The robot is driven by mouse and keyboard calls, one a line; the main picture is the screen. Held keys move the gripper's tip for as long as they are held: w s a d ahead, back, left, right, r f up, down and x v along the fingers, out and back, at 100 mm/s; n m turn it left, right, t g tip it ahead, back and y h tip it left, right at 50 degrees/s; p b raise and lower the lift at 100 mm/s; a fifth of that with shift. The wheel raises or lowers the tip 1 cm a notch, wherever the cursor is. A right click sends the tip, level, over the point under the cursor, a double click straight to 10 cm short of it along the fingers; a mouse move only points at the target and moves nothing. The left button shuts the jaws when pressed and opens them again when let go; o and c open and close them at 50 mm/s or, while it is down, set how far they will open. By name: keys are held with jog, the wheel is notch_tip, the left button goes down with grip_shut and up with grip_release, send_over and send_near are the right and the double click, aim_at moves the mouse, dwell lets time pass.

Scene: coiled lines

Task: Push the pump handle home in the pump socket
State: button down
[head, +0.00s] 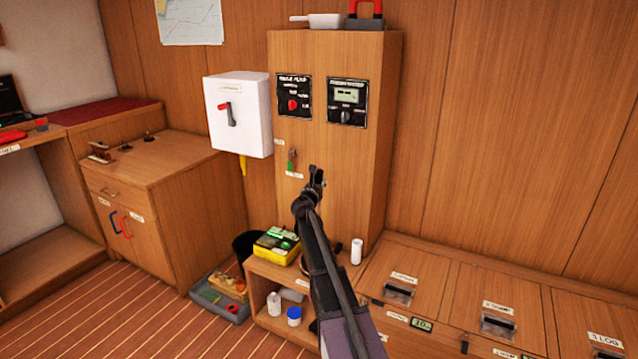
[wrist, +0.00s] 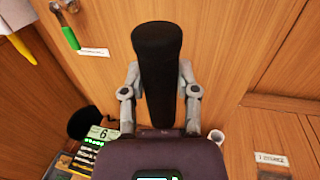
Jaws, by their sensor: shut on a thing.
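My gripper (head: 315,186) is raised in front of the tall wooden cabinet, above the low bench. In the wrist view my gripper (wrist: 159,95) is shut on a thick black handle (wrist: 157,60), which I take to be the pump handle. The handle stands lengthwise between the two grey fingers, and its wide rounded end points up in the picture. Its lower end is hidden behind my wrist. In the head view the handle is mostly hidden at the fingers. I cannot make out the pump socket for certain in either view.
The tall cabinet (head: 345,190) carries two black panels and a green-handled item (head: 291,160). A white switch box (head: 238,115) is left of it. A yellow box (head: 277,246) and a white cylinder (head: 356,251) stand below. Lidded lockers (head: 440,275) extend right.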

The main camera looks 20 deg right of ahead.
aim_at(319, 170)
jog(key=shift+r+p, duration=0.35)
jog(key=shift+r, duration=0.05)
dwell(1.1)
jog(key=shift+c, duration=1.4)
grip_release()
jog(key=shift+o, duration=1.4)
jog(key=shift+r, duration=0.15)
jog(key=shift+r+p, duration=3.4)
jog(key=shift+p, duration=0.1)
